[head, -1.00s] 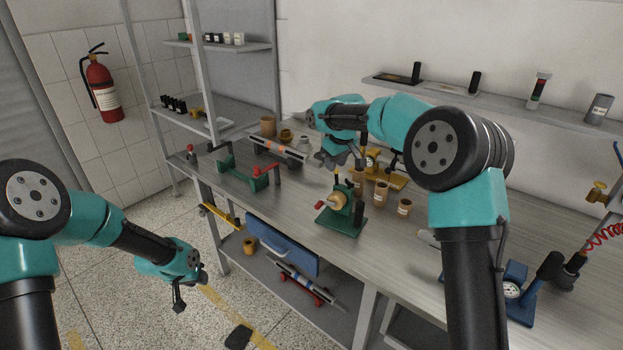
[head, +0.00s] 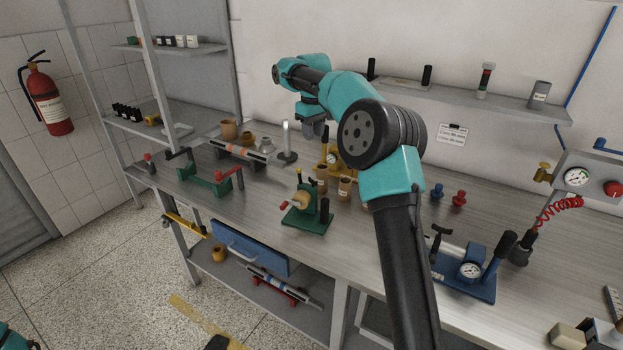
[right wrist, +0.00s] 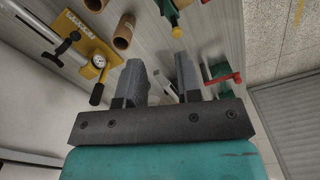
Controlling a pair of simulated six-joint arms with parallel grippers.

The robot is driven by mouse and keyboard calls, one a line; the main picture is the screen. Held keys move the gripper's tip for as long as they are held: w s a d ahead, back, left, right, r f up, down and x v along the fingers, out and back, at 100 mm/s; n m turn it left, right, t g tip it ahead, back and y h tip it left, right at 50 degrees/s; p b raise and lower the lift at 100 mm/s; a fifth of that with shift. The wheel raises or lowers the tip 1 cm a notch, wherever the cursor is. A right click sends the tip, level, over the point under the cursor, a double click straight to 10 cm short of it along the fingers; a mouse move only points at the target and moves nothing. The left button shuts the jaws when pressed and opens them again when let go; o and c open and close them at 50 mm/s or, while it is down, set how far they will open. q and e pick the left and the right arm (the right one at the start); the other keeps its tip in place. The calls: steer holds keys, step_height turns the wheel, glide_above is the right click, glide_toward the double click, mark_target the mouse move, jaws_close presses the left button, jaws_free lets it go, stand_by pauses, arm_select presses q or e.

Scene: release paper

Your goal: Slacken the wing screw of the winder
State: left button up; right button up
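A green stand with a tan spool and a small red knob (head: 305,210) is on the bench in the head view. A green frame with red and black handles (head: 207,182) stands left of it; part of it shows in the right wrist view (right wrist: 222,72). I cannot tell for certain which is the winder, and no wing screw can be made out. My right gripper (head: 315,129) is above the back of the bench, fingers down. The right wrist view shows its fingers (right wrist: 163,80) apart with a gap between them. My left gripper is outside the views.
Cardboard cores (head: 344,188) stand beside the spool stand. A yellow-based gauge device (right wrist: 98,62) is near the right gripper. A metal post on a round base (head: 287,143) stands behind. A blue gauge device (head: 465,272) is at the right. The front bench strip is fairly clear.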

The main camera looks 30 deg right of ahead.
mark_target(313, 179)
step_height(313, 179, down, 17)
steer(key=shift+r, duration=0.1)
stand_by(0.5)
steer(key=shift+c, duration=0.3)
jaws_close()
